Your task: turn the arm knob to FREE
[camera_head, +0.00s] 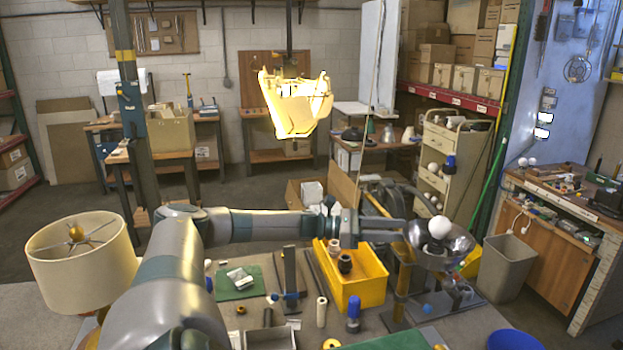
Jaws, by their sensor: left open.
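My left gripper (398,230) reaches in from the left across the bench. Its fingers are open and point right, close to a lamp head with a shiny bowl reflector (458,244) and a white bulb (439,227). A brass-coloured post (403,285) stands below the fingers. I cannot tell whether the fingers touch anything. I cannot pick out the arm knob for sure or read a FREE mark. A small blue knob-like part (427,309) lies low near the lamp's base. My right gripper is not in view.
A yellow bin (366,281) with dark parts inside stands under my left gripper. A blue-topped bottle-like item (353,312) stands in front. A shaded lamp (84,262) is at the left. A dark stand (290,272) and a green mat (238,284) lie between.

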